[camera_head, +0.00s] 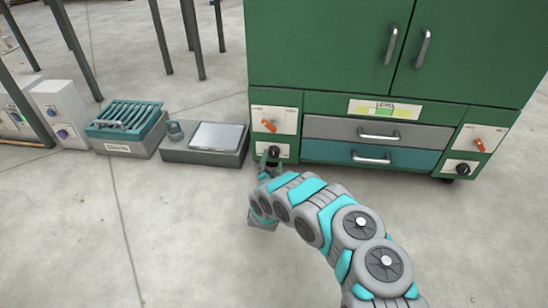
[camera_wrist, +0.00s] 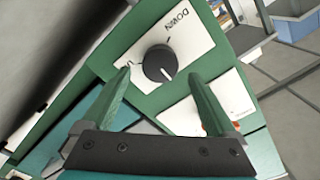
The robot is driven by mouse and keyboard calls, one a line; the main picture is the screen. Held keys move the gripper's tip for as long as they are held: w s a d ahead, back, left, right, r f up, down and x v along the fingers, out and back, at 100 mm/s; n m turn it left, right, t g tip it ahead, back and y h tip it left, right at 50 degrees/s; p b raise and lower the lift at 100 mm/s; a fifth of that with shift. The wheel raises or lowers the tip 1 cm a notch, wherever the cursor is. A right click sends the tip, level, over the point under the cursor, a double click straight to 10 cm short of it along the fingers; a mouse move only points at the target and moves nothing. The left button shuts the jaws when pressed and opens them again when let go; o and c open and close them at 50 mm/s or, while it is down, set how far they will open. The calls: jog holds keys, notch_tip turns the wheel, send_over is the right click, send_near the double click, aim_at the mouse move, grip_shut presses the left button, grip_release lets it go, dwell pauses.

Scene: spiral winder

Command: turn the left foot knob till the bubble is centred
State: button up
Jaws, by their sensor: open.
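The left foot knob (camera_wrist: 158,62) is a black round knob with a white pointer line, on a white plate marked "DOWN" in the wrist view. In the head view this knob (camera_head: 274,151) sits low on the green cabinet's left side. My gripper (camera_wrist: 159,76) is open, its two green fingers apart on either side of the knob in the picture. I cannot tell whether they touch it. In the head view my gripper (camera_head: 268,163) is at the knob, partly hidden by my arm. The level gauge (camera_head: 384,109) has yellow and green bands; its bubble is too small to place.
An orange switch (camera_head: 269,126) is just above the left knob. A matching orange switch (camera_head: 478,145) and black right knob (camera_head: 463,169) are at the right. Drawers (camera_head: 375,157) lie between. A low grey unit (camera_head: 205,155) stands close left. The front floor is clear.

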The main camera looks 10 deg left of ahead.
aim_at(274, 155)
jog(key=shift+w+b, duration=0.3)
jog(key=shift+w, duration=1.5)
jog(key=shift+d, duration=0.1)
jog(key=c, duration=1.4)
